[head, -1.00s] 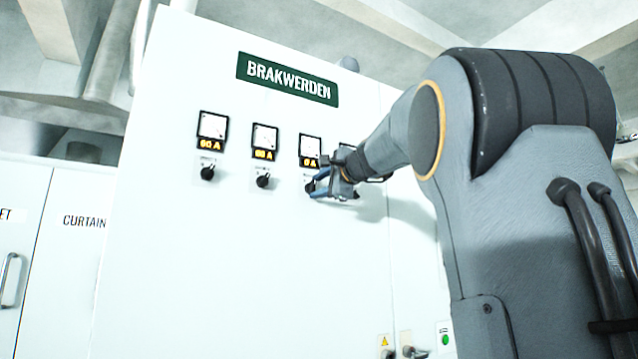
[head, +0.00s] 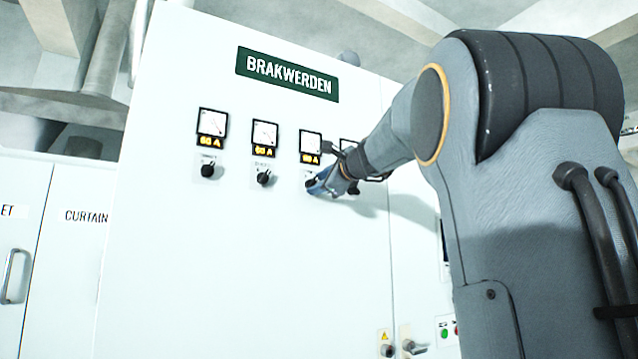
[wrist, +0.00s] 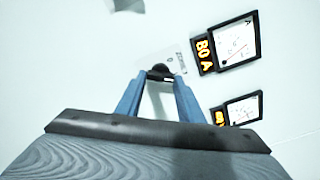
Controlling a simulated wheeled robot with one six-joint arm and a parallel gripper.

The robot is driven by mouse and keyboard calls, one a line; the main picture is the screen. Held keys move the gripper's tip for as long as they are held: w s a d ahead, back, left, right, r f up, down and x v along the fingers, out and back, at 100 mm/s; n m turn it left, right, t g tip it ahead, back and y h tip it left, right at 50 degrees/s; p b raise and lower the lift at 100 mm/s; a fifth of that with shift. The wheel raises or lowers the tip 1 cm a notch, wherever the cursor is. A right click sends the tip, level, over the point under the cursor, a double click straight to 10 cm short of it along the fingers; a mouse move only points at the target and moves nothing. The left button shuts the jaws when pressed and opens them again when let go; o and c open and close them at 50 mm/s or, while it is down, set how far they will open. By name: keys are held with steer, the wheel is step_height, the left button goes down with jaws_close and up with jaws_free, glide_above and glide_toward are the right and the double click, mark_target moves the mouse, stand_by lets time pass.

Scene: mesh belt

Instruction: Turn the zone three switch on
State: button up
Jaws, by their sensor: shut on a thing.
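The third switch from the left, a small black knob (wrist: 160,72), sits on a white cabinet panel below its gauge. My gripper is shut on this knob, its two blue fingers (wrist: 160,88) on either side of it in the wrist view. In the head view my gripper (head: 314,185) covers most of that knob. The third gauge (head: 310,143) has a lit orange readout of two digits and A, also in the wrist view (wrist: 238,42), where it looks like 80 A.
Two more black knobs, first (head: 208,170) and second (head: 263,177), stand to the left under gauges with lit readouts. A fourth gauge (head: 347,144) is partly hidden by my arm. Handles and push buttons (head: 444,333) are low on the right. The panel below the knobs is clear.

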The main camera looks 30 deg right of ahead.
steer(key=o, duration=1.1)
steer(key=shift+c, duration=0.2)
steer(key=s+b, duration=0.3)
steer(key=s, duration=0.4)
steer(key=shift+s, duration=0.4)
steer(key=shift+d, duration=0.1)
